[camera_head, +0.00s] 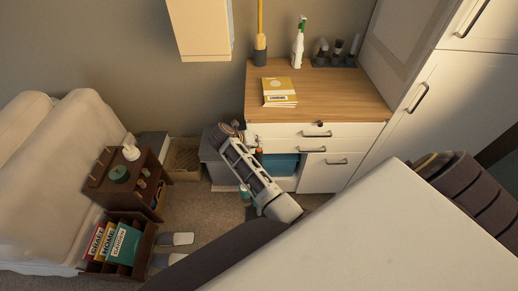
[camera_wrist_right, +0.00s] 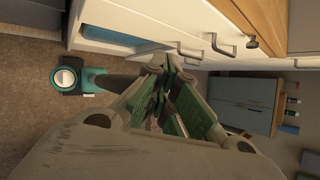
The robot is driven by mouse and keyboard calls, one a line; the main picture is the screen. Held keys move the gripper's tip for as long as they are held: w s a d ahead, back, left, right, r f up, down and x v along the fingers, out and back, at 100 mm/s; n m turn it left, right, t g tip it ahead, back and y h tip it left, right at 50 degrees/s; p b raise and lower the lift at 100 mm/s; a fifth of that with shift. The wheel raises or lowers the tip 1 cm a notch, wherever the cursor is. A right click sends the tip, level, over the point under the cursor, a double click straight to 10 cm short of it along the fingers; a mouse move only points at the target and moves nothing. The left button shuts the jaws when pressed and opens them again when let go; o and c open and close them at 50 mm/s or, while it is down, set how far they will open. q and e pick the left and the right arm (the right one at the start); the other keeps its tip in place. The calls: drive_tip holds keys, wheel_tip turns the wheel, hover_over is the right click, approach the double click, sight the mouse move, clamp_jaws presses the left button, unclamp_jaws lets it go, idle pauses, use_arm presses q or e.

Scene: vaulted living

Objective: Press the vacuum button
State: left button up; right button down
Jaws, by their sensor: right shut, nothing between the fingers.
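A teal device with a white round top, which looks like the vacuum (camera_wrist_right: 72,80), stands on the floor at the left of the right wrist view. A dark tube runs from it and goes out of sight behind my fingers. In the head view only a small teal part of it (camera_head: 246,193) shows beside my right arm. I cannot make out its button. My right gripper (camera_head: 230,140) is shut and empty in front of the dresser. Its closed fingers also show in the wrist view (camera_wrist_right: 160,82), overlapping the tube; contact cannot be told. My left gripper is out of view.
The white dresser (camera_head: 355,143) with a wooden top stands just beyond my right gripper, its handles sticking out. A dark wooden side unit (camera_head: 152,197), books and slippers (camera_head: 177,239) are at the left, near a pale sofa (camera_head: 50,165). Some carpet between is clear.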

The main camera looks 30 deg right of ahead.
drive_tip(key=shift+r, duration=0.1)
drive_tip(key=shift+r+p, duration=0.35)
idle(0.6)
